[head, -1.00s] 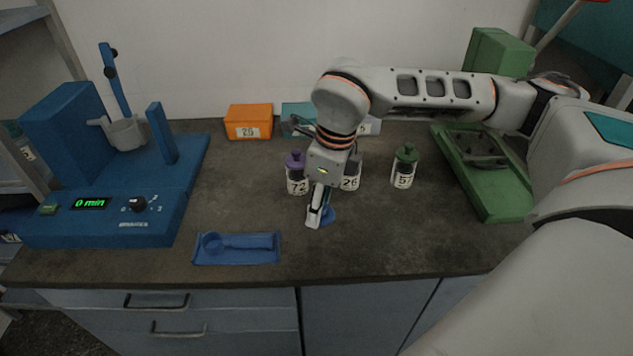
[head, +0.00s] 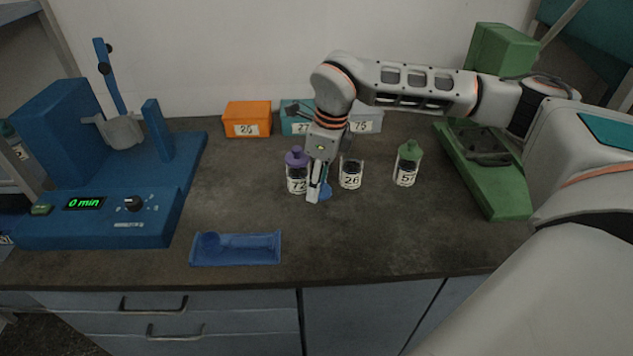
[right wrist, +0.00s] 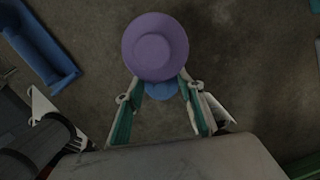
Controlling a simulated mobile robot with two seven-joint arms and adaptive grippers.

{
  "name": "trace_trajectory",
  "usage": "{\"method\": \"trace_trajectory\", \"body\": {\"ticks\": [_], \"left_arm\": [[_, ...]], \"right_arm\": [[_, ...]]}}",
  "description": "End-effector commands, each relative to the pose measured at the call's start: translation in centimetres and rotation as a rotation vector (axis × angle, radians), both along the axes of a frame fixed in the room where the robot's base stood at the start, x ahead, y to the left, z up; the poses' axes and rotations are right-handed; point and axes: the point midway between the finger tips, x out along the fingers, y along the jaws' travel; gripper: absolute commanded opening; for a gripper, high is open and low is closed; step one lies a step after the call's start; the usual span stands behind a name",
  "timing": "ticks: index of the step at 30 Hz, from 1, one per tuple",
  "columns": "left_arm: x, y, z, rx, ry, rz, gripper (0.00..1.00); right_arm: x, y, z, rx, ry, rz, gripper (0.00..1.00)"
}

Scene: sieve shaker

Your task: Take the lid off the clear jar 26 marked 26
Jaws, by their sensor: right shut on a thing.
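The clear jar marked 26 (head: 351,176) stands upright on the bench with dark contents. No coloured lid shows on its top, which is partly close behind my wrist. My right gripper (head: 315,194) is shut on a small blue lid (head: 326,191), low over the bench in front of the jars marked 72 and 26. In the right wrist view the blue lid (right wrist: 161,91) lies between the fingertips, partly covered by the purple lid (right wrist: 155,46) of jar 72. My left gripper is not in view.
Jar 72 (head: 297,178) stands close left of the gripper; green-lidded jar 57 (head: 406,168) stands to the right. A blue tray (head: 262,247) lies front left. The blue shaker (head: 100,210) is left, a green machine (head: 490,185) right. The front middle bench is clear.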

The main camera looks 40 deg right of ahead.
Motion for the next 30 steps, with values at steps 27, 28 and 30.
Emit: {"method": "trace_trajectory", "body": {"ticks": [27,28,30], "left_arm": [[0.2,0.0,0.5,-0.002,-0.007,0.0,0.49],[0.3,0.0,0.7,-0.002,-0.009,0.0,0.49],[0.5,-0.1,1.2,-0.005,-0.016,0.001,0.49]], "right_arm": [[0.0,-0.1,1.9,0.0,-0.008,-0.001,0.54],[-0.1,-0.2,2.4,-0.001,-0.009,-0.001,0.54],[-0.3,-0.3,3.9,0.0,-0.01,0.0,0.54]]}}
